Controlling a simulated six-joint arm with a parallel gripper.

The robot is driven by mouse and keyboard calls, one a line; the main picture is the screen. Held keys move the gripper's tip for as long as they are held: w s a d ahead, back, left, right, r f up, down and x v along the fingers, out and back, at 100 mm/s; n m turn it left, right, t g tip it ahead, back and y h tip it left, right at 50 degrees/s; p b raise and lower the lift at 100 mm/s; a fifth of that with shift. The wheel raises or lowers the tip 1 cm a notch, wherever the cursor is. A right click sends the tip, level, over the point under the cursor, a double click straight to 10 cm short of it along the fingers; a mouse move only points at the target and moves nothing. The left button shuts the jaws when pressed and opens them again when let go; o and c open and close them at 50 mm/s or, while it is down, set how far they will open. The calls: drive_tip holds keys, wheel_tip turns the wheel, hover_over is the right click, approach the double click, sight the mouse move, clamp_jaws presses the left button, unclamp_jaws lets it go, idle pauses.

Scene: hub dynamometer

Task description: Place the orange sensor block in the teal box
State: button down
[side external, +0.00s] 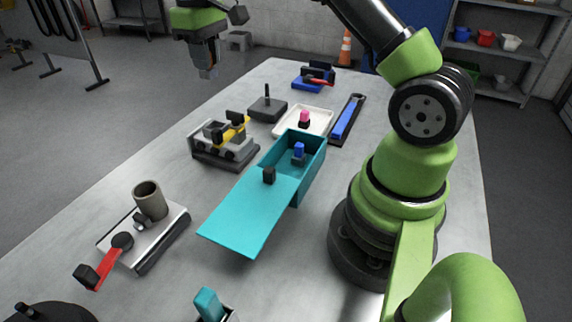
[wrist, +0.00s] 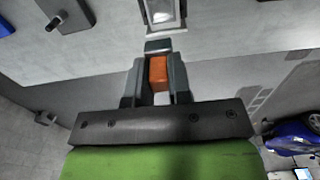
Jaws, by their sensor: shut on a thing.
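My gripper (side external: 207,72) is high at the top left in the side view, beyond the far left table edge. In the wrist view my gripper (wrist: 159,72) is shut on the orange sensor block (wrist: 158,70), which sits between the two fingers. The block can barely be made out in the side view. The teal box (side external: 313,165) stands mid-table, well below and to the right of my gripper. Its lid (side external: 240,217), with a black knob (side external: 269,175), is slid toward the near left, leaving the far part open. A blue block (side external: 299,150) shows inside the opening.
A white tray (side external: 320,116) with a pink piece lies behind the box. A grey fixture with a yellow lever (side external: 230,133) stands left of it. A plate with a cup (side external: 150,200) and red lever is nearer. A blue-handled tool (side external: 346,118) lies at right.

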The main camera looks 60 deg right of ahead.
drive_tip(key=s, duration=1.8)
drive_tip(key=f, duration=1.8)
drive_tip(key=shift+s+a+f, duration=0.1)
drive_tip(key=shift+s+f, duration=0.15)
drive_tip(key=shift+f, duration=0.1)
drive_tip(key=c, duration=1.5)
unclamp_jaws()
drive_tip(key=shift+f, duration=0.15)
drive_tip(key=shift+o, duration=0.8)
